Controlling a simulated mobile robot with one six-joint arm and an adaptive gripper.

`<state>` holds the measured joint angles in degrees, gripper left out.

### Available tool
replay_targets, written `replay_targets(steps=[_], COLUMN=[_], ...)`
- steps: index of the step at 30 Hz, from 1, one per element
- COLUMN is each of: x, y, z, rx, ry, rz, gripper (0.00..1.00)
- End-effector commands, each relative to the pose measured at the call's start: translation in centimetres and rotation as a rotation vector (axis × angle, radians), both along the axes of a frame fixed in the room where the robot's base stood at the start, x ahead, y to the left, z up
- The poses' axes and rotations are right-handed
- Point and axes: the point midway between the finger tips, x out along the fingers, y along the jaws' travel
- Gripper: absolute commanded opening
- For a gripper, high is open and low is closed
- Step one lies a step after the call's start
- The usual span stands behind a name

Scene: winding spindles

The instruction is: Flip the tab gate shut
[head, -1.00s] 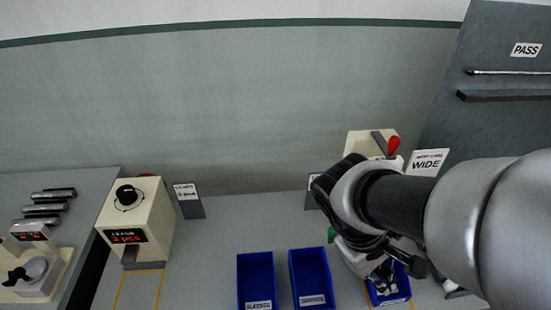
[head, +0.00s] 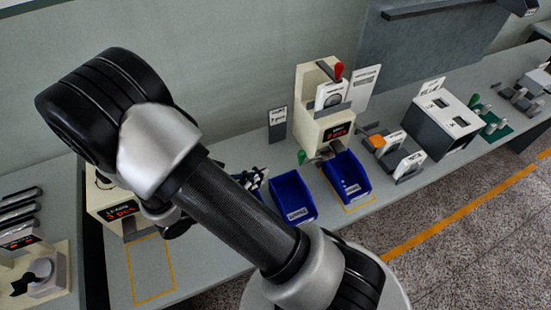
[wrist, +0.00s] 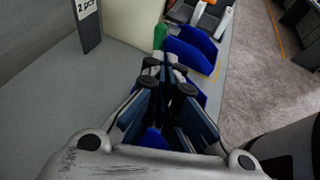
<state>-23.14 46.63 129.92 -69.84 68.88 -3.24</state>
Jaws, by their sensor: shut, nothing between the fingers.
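The cream dispenser (head: 310,95) has a red-knobbed lever, a red display and a small green tab (head: 301,157) at the lower left of its outlet. The green tab also shows in the wrist view (wrist: 160,36), upright beside the cream housing. I take it for the tab gate; I cannot tell whether the gate is open or shut. My gripper (head: 256,181) is left of the tab and apart from it, partly hidden behind my arm. In the wrist view my gripper (wrist: 170,88) has its dark fingers together, empty, above a blue bin.
Blue bins (head: 294,197) and (head: 348,176) stand before the dispenser, the right one inside a yellow outline. Another cream dispenser (head: 105,205) is at left, partly behind my arm. A white-topped box (head: 447,118) stands at right.

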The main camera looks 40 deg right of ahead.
Motion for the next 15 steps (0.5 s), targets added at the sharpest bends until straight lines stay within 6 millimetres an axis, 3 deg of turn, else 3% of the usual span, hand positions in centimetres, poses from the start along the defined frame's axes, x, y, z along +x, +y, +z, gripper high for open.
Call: replay_targets(steps=[11, 15], x=[0.0, 0.1], y=[-0.1, -1.0], z=[-0.2, -0.6], rx=[-0.003, -0.003], ry=[0.005, 0.006], rz=[0.006, 0.003], gripper=[0.00, 0.00])
